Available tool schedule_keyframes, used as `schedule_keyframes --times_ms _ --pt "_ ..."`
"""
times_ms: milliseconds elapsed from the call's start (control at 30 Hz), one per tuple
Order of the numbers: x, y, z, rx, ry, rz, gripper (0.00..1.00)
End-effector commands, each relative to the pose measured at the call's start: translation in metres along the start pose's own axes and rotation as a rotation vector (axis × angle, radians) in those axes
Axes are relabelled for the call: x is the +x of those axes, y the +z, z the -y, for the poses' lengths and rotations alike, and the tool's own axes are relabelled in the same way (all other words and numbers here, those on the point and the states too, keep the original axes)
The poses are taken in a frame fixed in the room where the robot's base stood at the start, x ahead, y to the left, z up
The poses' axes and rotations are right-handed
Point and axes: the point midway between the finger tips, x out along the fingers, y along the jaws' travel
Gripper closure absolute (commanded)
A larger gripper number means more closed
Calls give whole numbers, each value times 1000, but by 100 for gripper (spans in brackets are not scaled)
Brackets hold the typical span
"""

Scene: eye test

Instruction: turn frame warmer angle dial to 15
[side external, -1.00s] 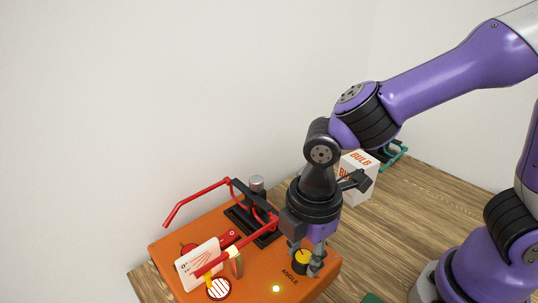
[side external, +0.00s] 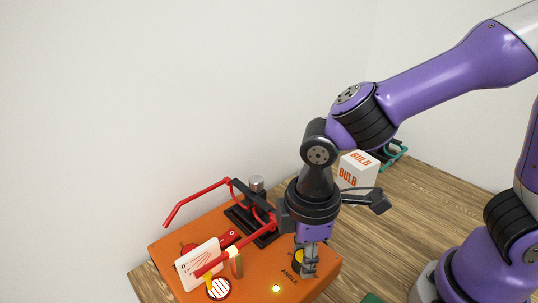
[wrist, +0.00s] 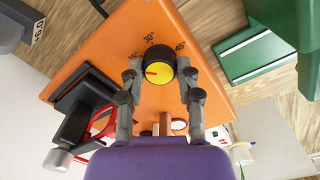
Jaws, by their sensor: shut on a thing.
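The angle dial is a yellow knob with a black skirt (wrist: 163,60), on top of an orange housing (side external: 165,254). In the wrist view its red mark points left, towards the side of the partly covered 15° label (wrist: 133,55); the exact reading is unclear. The 30° label (wrist: 148,39) and 45° label (wrist: 180,46) also show. My gripper (wrist: 161,72) is shut on the dial, one finger on each side. In the side view my gripper (side external: 309,264) points down and partly hides the dial (side external: 298,256).
Red bars (side external: 198,201) and a black bracket (side external: 256,232) rise from the housing left of my gripper. A white BULB box (side external: 359,172) stands behind; a green block (wrist: 265,55) lies nearby.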

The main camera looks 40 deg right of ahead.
Motion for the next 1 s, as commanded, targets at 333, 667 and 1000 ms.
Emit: schedule_keyframes --times_ms 333,667,1000 --pt "2 0 0 -1 -1 2 37" --pt "0 0 0 -1 0 1 32" --pt "-44 -2 0 -1 3 -7 32"
